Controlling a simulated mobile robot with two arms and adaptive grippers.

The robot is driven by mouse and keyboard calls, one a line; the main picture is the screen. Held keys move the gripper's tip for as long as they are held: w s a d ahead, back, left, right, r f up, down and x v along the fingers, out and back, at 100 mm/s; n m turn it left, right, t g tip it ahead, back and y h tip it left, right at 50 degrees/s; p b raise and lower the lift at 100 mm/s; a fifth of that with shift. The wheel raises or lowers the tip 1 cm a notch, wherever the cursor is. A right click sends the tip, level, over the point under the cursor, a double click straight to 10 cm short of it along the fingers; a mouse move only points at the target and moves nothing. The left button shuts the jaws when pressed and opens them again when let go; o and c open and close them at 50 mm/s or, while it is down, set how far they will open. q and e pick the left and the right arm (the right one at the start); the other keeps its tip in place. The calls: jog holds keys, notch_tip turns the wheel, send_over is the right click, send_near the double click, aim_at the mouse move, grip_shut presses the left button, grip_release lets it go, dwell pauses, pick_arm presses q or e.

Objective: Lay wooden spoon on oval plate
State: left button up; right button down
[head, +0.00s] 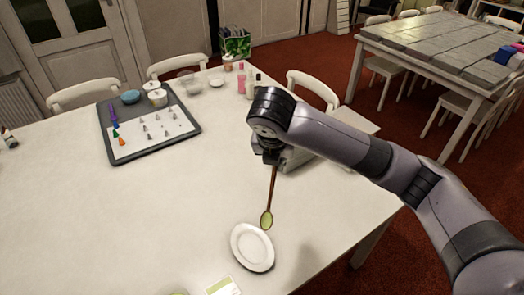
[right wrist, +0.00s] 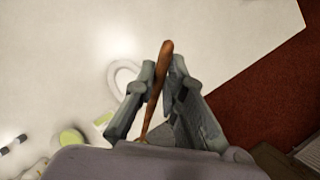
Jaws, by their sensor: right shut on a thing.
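The wooden spoon (head: 268,208) has a brown handle and a greenish bowl. It hangs down from my right gripper (head: 270,155), with its bowl just above and right of the oval plate's far edge in the head view. In the right wrist view my right gripper (right wrist: 160,90) is shut on the handle of the wooden spoon (right wrist: 158,88). The white oval plate (head: 239,250) lies on the table near the front. Part of its rim shows in the right wrist view (right wrist: 116,78). I cannot tell the height of the spoon above the table. My left gripper is not in view.
A grey tray (head: 190,126) with a white sheet and several small piping tips lies at the back left. Bottles (head: 242,80) and bowls stand at the far edge. A pale card (head: 224,287) lies in front of the plate. The table's left part (head: 80,220) is clear.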

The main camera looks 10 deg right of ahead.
jog(key=s+a+f+m+g+p, duration=0.1)
jog(key=s+f+m, duration=0.3)
jog(key=f+m, duration=0.5)
jog(key=s+a+f+m+g+y+p, duration=0.1)
jog(key=s+f+m+g+p, duration=0.1)
jog(key=s+f+m, duration=0.3)
jog(key=s+a+f+m+g+y+p, duration=0.1)
jog(key=s+f+m, duration=0.3)
jog(key=f+m, duration=0.9)
jog(key=shift+s+a+f+g+p, duration=0.15)
jog(key=shift+f+g+p, duration=0.1)
jog(key=shift+f, duration=0.25)
jog(key=shift+s+a+f+g+p, duration=0.1)
jog(key=shift+f+g, duration=0.2)
jog(key=shift+f, duration=0.25)
jog(key=shift+s+a+f+g+p, duration=0.15)
jog(key=shift+f+g+p, duration=0.1)
jog(key=shift+f, duration=0.75)
jog(key=c, duration=1.6)
grip_release()
